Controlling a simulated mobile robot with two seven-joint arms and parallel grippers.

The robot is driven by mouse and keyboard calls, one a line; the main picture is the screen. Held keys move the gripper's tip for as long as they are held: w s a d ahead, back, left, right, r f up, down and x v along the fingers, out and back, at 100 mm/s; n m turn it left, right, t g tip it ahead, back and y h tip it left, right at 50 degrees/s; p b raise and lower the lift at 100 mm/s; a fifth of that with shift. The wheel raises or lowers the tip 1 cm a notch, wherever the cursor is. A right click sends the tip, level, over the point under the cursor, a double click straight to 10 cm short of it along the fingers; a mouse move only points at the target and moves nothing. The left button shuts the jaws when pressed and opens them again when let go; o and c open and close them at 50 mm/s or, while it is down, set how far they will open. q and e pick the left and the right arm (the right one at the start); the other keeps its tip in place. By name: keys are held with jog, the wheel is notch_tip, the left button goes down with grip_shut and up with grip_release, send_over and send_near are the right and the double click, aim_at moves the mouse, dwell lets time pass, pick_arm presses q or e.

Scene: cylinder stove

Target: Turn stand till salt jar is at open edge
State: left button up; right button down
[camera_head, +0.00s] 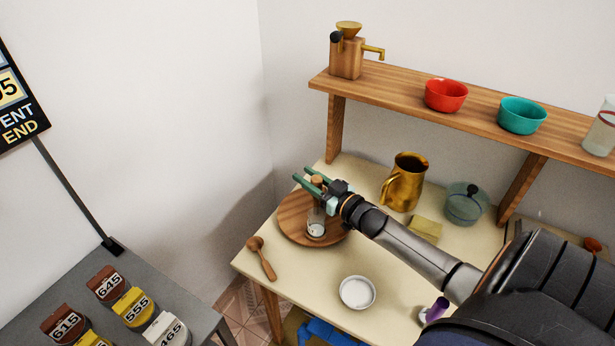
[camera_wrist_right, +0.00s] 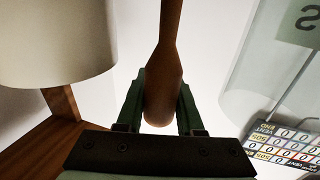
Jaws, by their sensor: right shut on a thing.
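The round wooden turning stand (camera_head: 293,213) is on the cream table at the left. A small glass jar with white contents (camera_head: 316,229) stands on it near its front right edge; its label is too small to read. My right gripper (camera_head: 303,175) reaches over the stand from the right. In the right wrist view, its green fingers are shut on a tapered brown wooden handle (camera_wrist_right: 164,85). The handle's top also shows in the head view (camera_head: 318,182), above the jar. My left gripper is in no view.
A white bowl (camera_head: 357,292), a brass pitcher (camera_head: 405,181), a yellow block (camera_head: 425,229) and a lidded glass pot (camera_head: 466,204) are on the table. A wooden shelf (camera_head: 405,93) stands behind.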

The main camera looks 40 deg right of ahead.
jog(key=c, duration=0.5)
grip_release()
jog(key=shift+c, duration=0.2)
jog(key=shift+s, duration=0.15)
jog(key=s, duration=1.2)
jog(key=shift+s+d+p, duration=0.15)
jog(key=shift+d+p, duration=0.15)
jog(key=shift+d, duration=0.15)
